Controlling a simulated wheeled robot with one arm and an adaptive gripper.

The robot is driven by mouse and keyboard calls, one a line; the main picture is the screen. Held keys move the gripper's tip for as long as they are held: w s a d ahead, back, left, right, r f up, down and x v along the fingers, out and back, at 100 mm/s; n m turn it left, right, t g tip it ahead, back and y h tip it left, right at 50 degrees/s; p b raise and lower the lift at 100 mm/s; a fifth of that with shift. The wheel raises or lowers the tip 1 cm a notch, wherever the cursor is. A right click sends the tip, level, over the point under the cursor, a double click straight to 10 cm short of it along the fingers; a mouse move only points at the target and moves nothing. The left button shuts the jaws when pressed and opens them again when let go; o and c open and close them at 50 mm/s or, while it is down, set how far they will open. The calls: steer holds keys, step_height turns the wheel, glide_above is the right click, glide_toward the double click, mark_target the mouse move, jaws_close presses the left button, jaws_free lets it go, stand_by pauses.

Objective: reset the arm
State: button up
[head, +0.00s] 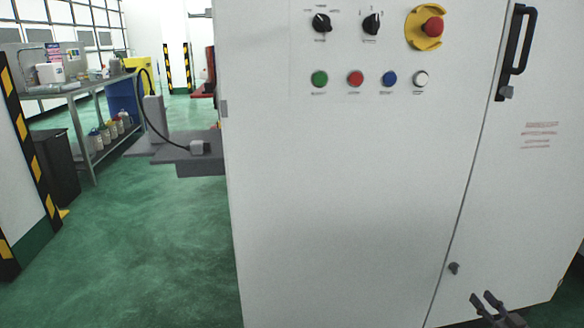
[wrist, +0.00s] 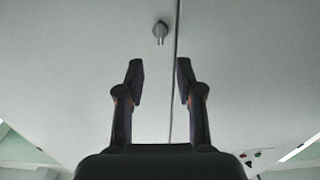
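My gripper (head: 484,302) shows at the bottom right of the head view, in front of the lower part of a white control cabinet. In the wrist view my gripper (wrist: 159,82) is open, its two dark fingers apart with nothing between them. A small grey latch knob (head: 454,268) sits on the cabinet's front beside the door seam, up and left of the fingers in the head view. The latch knob (wrist: 160,30) also shows in the wrist view, beyond the fingertips and apart from them.
The white cabinet (head: 340,190) fills the middle and right. It carries a red emergency button (head: 433,27), several coloured buttons and a black door handle (head: 516,50). At the left are a metal bench (head: 90,84), a dark bin (head: 58,170) and open green floor (head: 150,240).

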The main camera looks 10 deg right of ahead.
steer(key=w+a+r+g+h+p, duration=0.1)
steer(key=w+r+g+h+p, duration=0.15)
steer(key=w+r+p, duration=0.35)
steer(key=w+a+r+g+h+p, duration=0.15)
steer(key=r+g+p, duration=0.25)
steer(key=r, duration=0.4)
steer(key=s+a+r+g+p, duration=0.2)
steer(key=a+r+p, duration=0.2)
steer(key=a+r, duration=0.15)
steer(key=s+a+r+g+p, duration=0.3)
steer(key=a+r, duration=0.2)
steer(key=r, duration=0.2)
steer(key=s+a+r+g+y+p, duration=0.1)
steer(key=s+a+r+p, duration=0.3)
steer(key=s+a, duration=0.6)
steer(key=s+a+r+g+y+p, duration=0.2)
steer(key=s+a+r+g+p, duration=0.2)
steer(key=s+a+r, duration=0.4)
steer(key=s+a+r+g+y+p, duration=0.1)
steer(key=s+a+r+g+p, duration=0.2)
steer(key=s+a, duration=0.8)
step_height(320, 180, up, 4)
steer(key=a+p, duration=0.2)
steer(key=shift+s+p, duration=0.3)
steer(key=shift+p, duration=0.05)
steer(key=shift+d+f, duration=0.1)
steer(key=shift+d, duration=0.1)
